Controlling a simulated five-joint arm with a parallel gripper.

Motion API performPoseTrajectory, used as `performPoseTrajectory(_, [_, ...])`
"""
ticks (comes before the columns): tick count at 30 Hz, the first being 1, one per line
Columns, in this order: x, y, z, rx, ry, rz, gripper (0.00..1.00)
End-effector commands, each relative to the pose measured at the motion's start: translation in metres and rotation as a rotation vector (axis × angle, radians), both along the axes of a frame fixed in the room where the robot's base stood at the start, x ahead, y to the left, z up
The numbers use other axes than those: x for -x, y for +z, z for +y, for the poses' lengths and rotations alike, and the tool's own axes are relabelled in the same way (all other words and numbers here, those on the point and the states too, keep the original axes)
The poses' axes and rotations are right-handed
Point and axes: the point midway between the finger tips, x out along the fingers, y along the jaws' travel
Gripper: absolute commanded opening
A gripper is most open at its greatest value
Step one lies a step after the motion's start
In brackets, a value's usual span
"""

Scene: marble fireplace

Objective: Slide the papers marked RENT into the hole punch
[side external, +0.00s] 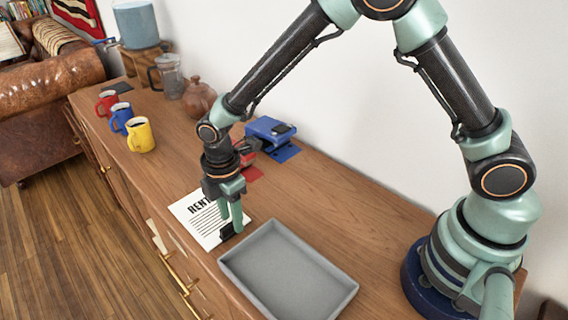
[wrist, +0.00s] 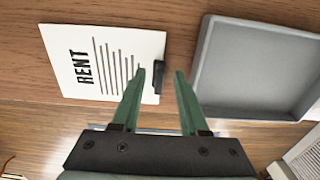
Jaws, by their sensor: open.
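The white papers marked RENT (side external: 195,211) lie flat on the wooden cabinet top. They also show in the wrist view (wrist: 80,45), with a black clip (wrist: 159,62) on their right edge. My gripper (side external: 234,228) is open and points down over the clipped edge. In the wrist view its fingertips (wrist: 160,73) are apart, one on each side of the clip. I cannot tell whether they touch it. A blue hole punch (side external: 270,130) stands towards the wall. A red punch-like device (side external: 246,158) beside it is partly hidden by my arm.
An empty grey tray (side external: 285,265) is close to the right of the papers; it also shows in the wrist view (wrist: 255,75). Red (side external: 107,103), blue (side external: 121,119) and yellow (side external: 141,137) mugs, a brown teapot (side external: 199,98) and a glass jug (side external: 170,77) stand further left.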

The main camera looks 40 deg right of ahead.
Motion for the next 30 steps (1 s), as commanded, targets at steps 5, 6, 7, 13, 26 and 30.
performPoseTrajectory(5, [-0.002,0.034,0.004,-0.003,0.001,-0.006,0.44])
performPoseTrajectory(6, [-0.002,0.042,0.006,-0.003,0.001,-0.005,0.44])
performPoseTrajectory(7, [-0.003,0.049,0.006,-0.003,0.001,-0.006,0.44])
performPoseTrajectory(13, [-0.002,0.086,0.006,-0.002,0.0,-0.004,0.44])
performPoseTrajectory(26, [-0.001,0.137,-0.02,-0.026,-0.151,-0.045,0.44])
performPoseTrajectory(30, [0.007,0.171,-0.06,-0.071,-0.401,-0.114,0.44])
